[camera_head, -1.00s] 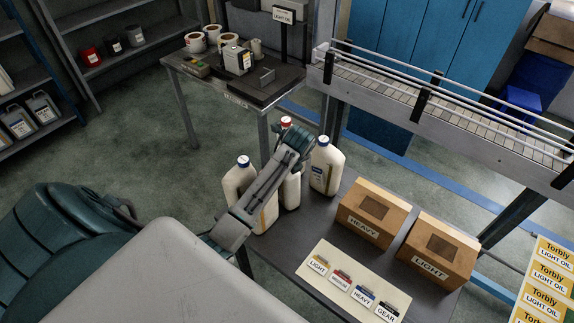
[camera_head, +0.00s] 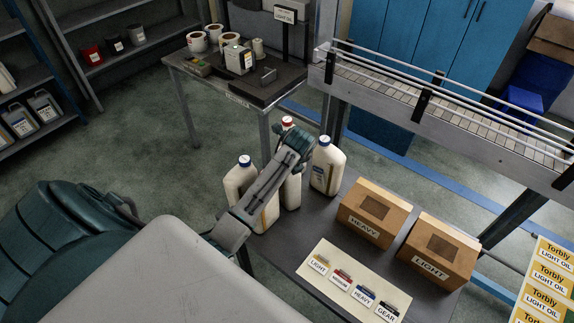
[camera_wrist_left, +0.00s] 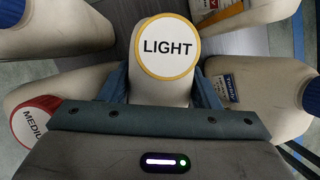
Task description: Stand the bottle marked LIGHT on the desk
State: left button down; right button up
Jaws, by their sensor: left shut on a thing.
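The bottle marked LIGHT (camera_wrist_left: 168,47) has a white cap top with a yellow ring and a pale body. It sits between the fingers of my left gripper (camera_wrist_left: 160,88), which is shut on it. In the head view my left gripper (camera_head: 298,140) is over the bottle group on the grey desk (camera_head: 305,220) and hides most of this bottle. I cannot tell whether its base touches the desk. My right gripper is not in view.
Close around are a red-capped MEDIUM bottle (camera_wrist_left: 35,122) and blue-capped bottles (camera_head: 241,185) (camera_head: 326,168). HEAVY (camera_head: 372,212) and LIGHT (camera_head: 437,250) boxes stand on the desk's right. A label card (camera_head: 318,250) lies in front. A conveyor (camera_head: 450,110) runs behind.

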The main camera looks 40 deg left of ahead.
pick_arm(q)
jog(key=shift+r, duration=0.1)
jog(key=shift+c, duration=2)
grip_release()
jog(key=shift+s, duration=0.1)
jog(key=o, duration=0.4)
jog(key=shift+r, duration=3.45)
jog(key=shift+d, duration=0.1)
